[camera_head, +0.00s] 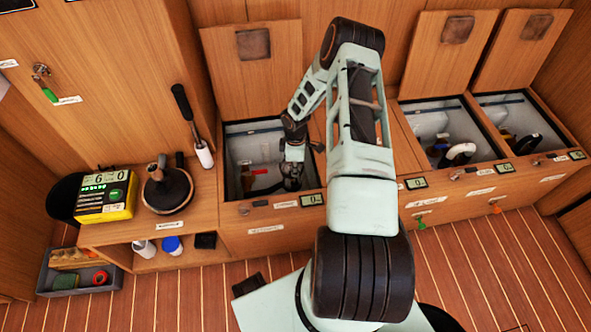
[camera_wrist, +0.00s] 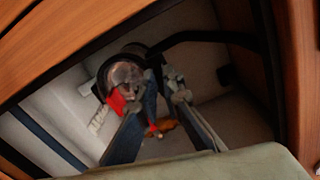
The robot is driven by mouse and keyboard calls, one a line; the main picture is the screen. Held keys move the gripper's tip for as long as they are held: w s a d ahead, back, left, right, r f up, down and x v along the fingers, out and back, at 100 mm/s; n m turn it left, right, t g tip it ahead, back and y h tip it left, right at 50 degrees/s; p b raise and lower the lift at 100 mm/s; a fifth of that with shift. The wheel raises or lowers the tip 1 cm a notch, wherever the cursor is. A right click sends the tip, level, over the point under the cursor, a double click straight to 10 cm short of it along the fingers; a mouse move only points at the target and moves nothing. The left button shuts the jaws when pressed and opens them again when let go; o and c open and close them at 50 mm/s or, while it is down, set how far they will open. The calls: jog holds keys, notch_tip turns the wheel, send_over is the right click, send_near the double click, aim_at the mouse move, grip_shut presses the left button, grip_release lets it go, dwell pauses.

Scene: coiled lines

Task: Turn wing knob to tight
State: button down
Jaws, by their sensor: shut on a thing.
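My arm reaches down into the open left locker (camera_head: 238,150), and my gripper (camera_head: 292,168) is low inside it at the right. In the wrist view the two fingers of my gripper (camera_wrist: 166,88) reach to the side of a round, clear-topped fitting (camera_wrist: 126,77) with a dark rim. They are shut on a small part there, which I take to be the wing knob; the fingers mostly hide it, so its angle cannot be read. A red handle (camera_wrist: 117,101) sits beside the left finger. An orange-brown piece (camera_wrist: 160,127) lies lower, between the fingers.
A black hose (camera_wrist: 215,37) crosses behind the fitting. The locker's walls and wooden rim stand close around my wrist. Two more open lockers, with hoses (camera_head: 458,152) inside, are at the right. A yellow meter (camera_head: 106,194) and a dark round-based tool (camera_head: 168,190) stand on the left counter.

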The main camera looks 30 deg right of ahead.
jog(key=m+b, duration=0.1)
jog(key=m, duration=0.3)
jog(key=shift+m+b, duration=0.3)
jog(key=m+b, duration=0.1)
jog(key=m, duration=0.4)
jog(key=shift+s+a, duration=0.1)
jog(key=m+b, duration=0.1)
jog(key=m, duration=0.3)
jog(key=shift+a+m+b, duration=0.1)
jog(key=shift+m+b, duration=0.2)
jog(key=shift+m, duration=0.1)
jog(key=shift+a+m+b, duration=0.1)
jog(key=shift+m+b, duration=0.2)
jog(key=shift+m, duration=1.6)
jog(key=c, duration=2.1)
grip_release()
